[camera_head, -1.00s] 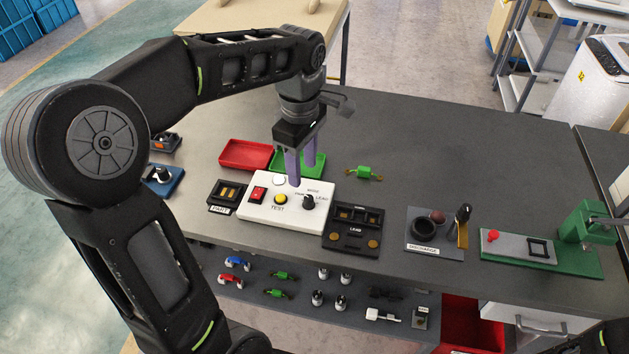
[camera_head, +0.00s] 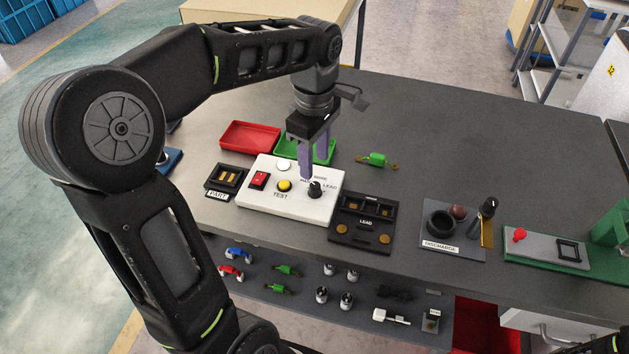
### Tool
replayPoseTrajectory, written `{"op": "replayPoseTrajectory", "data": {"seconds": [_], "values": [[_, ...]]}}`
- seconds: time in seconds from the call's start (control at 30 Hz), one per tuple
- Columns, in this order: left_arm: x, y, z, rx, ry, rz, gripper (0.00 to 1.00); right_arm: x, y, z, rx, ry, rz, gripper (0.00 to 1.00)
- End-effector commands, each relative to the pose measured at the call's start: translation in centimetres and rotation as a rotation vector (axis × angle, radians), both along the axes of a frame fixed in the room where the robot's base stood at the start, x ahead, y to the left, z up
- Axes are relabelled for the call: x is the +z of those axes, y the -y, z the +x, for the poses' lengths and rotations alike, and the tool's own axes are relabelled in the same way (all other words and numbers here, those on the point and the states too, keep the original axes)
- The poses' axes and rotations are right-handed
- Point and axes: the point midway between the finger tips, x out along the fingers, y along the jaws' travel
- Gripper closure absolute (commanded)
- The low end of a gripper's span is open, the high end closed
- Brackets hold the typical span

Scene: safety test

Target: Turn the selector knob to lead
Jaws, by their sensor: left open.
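The black selector knob (camera_head: 315,189) stands upright on the right part of the white test box (camera_head: 290,209), near a printed LEAD label. A yellow TEST button (camera_head: 284,185) and a red switch (camera_head: 259,180) sit to its left on the same box. My left gripper (camera_head: 314,165) is open and points down over the back of the box, just behind and above the knob. Its purple fingers hide part of the box's lettering. I cannot tell whether a finger touches the box.
A red tray (camera_head: 250,134) and a green tray (camera_head: 290,148) lie behind the box. A black LEAD fixture (camera_head: 364,222) stands close at right, a PART fixture (camera_head: 226,178) at left. A green component (camera_head: 376,160) lies behind; a DISCHARGE plate (camera_head: 440,243) is farther right.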

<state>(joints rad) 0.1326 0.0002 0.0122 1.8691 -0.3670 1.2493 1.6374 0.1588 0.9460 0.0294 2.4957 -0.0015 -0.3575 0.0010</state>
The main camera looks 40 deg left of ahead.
Motion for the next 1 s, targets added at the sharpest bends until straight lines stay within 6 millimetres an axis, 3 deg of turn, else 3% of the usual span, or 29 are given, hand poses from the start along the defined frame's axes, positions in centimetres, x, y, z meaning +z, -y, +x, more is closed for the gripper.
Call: {"op": "replayPoseTrajectory", "data": {"seconds": [0.5, 0.87, 1.0], "values": [[-6.8, 0.0, 0.0, 0.000, -0.003, 0.000, 0.55, 0.0, 0.0, 0.0, 0.000, 0.000, 0.000, 0.64], [-7.5, 0.0, 0.0, 0.000, 0.000, 0.000, 0.55, 0.0, 0.0, 0.0, 0.000, 0.000, 0.000, 0.64], [-7.5, 0.0, 0.0, 0.000, 0.000, 0.000, 0.65, 0.0, 0.0, 0.0, 0.000, 0.000, 0.000, 0.64]]}}
